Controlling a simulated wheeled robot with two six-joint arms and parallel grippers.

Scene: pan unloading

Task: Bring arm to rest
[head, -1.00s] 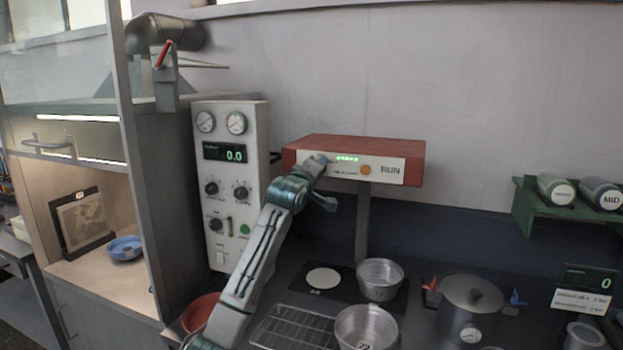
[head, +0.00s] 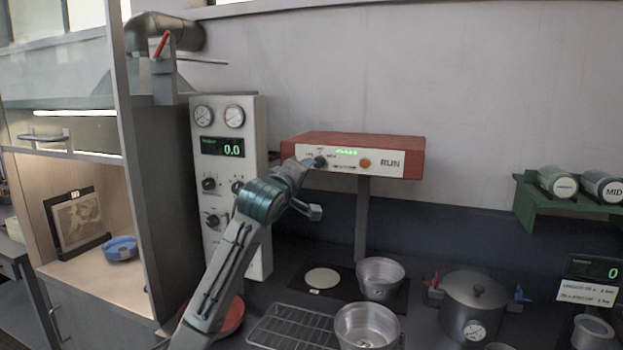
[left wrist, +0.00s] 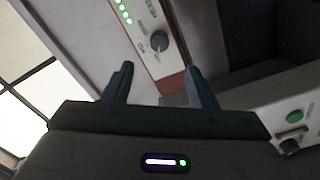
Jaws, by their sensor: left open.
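My left arm comes up from the bottom of the head view. Its gripper (head: 311,186) is in front of the left end of the red overhead unit (head: 350,144) with the RUN label. In the left wrist view the two fingers (left wrist: 159,84) stand apart with nothing between them. Beyond the fingertips is the unit's white face with a dark knob (left wrist: 159,41) and green lights; the fingers look clear of the knob. My right gripper does not show.
A white gauge panel (head: 258,122) stands left of the arm. Below are a wire rack (head: 290,328), two metal pans (head: 380,279) (head: 366,328), a lidded pot (head: 473,303) and a red bowl (head: 232,318). A green shelf (head: 540,205) holds canisters at right.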

